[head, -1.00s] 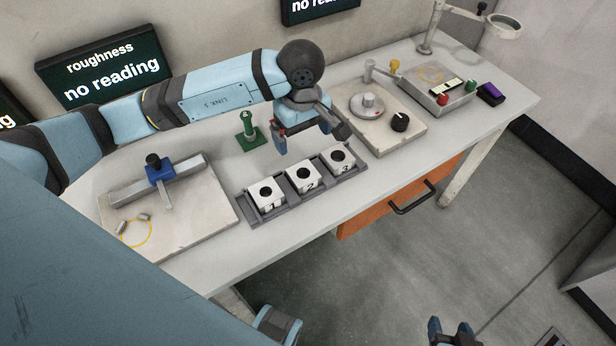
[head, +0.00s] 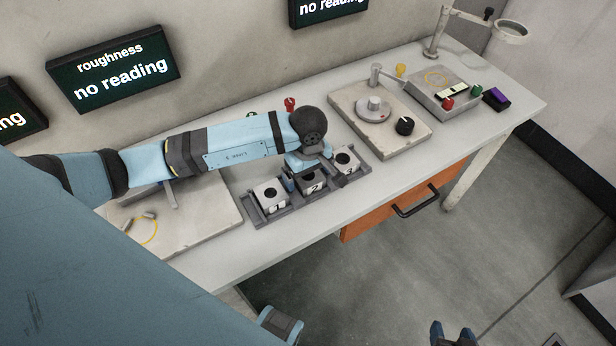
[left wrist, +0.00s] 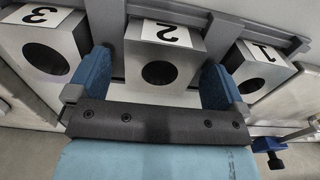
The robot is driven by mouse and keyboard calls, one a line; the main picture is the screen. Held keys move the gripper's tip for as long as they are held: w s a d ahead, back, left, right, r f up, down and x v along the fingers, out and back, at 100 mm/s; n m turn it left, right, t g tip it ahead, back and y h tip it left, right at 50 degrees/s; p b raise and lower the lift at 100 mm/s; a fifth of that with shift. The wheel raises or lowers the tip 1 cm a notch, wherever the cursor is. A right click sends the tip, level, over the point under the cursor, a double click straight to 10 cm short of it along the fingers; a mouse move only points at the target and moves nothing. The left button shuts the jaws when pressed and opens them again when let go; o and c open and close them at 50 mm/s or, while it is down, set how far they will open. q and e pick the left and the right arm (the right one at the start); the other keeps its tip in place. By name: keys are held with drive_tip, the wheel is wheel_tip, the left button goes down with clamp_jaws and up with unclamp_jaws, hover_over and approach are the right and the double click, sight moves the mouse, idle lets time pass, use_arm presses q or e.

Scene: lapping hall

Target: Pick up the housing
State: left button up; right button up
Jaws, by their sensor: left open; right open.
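Three grey block housings with round bores and number labels sit in a row in a grey rack (head: 289,211): housing 1 (head: 266,204), housing 2 (head: 313,187) and housing 3 (head: 344,166). My left gripper (head: 311,181) is open, low over the middle of the rack. In the left wrist view its blue fingers (left wrist: 156,80) stand on either side of housing 2 (left wrist: 165,37); I cannot tell if they touch it. Housing 3 (left wrist: 42,48) and housing 1 (left wrist: 258,68) lie outside the fingers. My right gripper (head: 452,333) is open and empty, away from the bench over the floor.
A plate with a round turntable and black knob (head: 404,126) stands right of the rack. A stone plate (head: 205,226) with a fixture lies to the left, partly hidden by my left arm. An orange drawer (head: 374,218) with a black handle hangs under the bench edge.

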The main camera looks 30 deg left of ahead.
use_arm(q)
drive_tip(key=shift+f, duration=0.2)
drive_tip(key=c, duration=1.4)
drive_tip(key=shift+o, duration=0.2)
drive_tip(key=shift+r, duration=0.1)
